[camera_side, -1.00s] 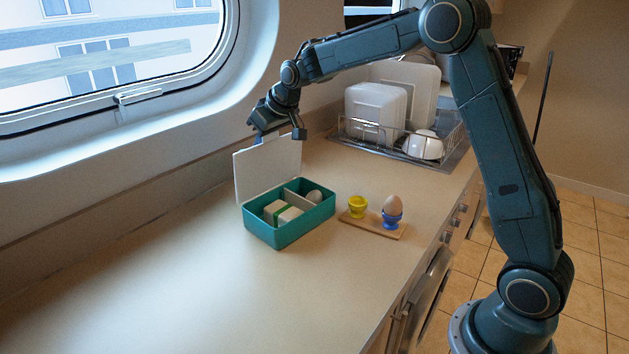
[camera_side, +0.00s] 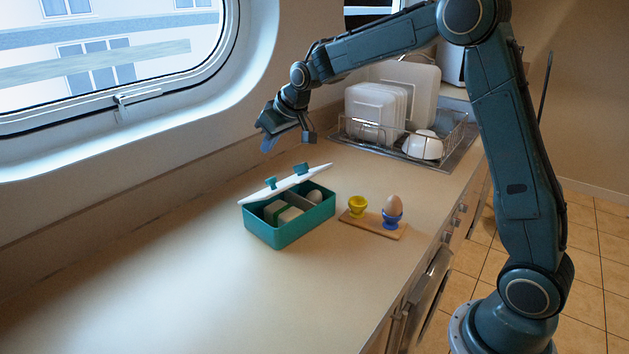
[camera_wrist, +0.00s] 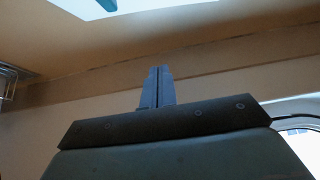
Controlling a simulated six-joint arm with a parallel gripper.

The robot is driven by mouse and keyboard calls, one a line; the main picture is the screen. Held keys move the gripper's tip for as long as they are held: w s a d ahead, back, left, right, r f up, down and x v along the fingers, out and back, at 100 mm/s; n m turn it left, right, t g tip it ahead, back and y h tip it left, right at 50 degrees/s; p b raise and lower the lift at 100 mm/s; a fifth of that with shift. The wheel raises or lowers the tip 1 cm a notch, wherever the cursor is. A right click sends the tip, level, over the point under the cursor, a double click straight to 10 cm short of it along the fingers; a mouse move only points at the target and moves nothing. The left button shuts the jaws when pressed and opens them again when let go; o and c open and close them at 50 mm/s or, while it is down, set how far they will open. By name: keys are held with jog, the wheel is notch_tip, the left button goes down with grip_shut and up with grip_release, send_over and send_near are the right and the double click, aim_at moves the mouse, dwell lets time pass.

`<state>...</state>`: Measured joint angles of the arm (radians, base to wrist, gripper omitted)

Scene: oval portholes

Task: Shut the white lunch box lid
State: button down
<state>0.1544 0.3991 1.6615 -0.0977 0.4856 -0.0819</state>
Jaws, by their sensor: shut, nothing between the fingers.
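In the wrist view my shut fingers (camera_wrist: 158,88) point at the counter and wall, and a white piece of the lid (camera_wrist: 130,8) with a teal clip shows at the top edge.
A wooden board (camera_side: 374,226) with a yellow egg cup (camera_side: 357,207) and an egg in a blue cup (camera_side: 392,211) lies right of the box. A dish rack (camera_side: 440,152) stands behind. The counter's left and front are clear.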

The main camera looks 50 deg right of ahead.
jog(key=shift+r, duration=0.15)
dwell(0.4)
notch_tip(320, 180, up, 6)
jog(key=shift+f, duration=0.15)
dwell(0.8)
jog(key=shift+s, duration=0.1)
jog(key=s+a+r, duration=0.2)
jog(key=s, duration=0.8)
jog(key=s+a+r, duration=0.3)
jog(key=s, duration=0.7)
jog(key=s+f, duration=0.3)
jog(key=s, duration=0.6)
jog(key=s+a+f+g, duration=0.1)
jog(key=s+f, duration=0.2)
jog(key=s, duration=0.6)
jog(key=shift+s+a+f, duration=0.25)
jog(key=shift+s+f, duration=0.05)
jog(key=shift+s, duration=0.1)
jog(key=c, duration=2.1)
grip_release()
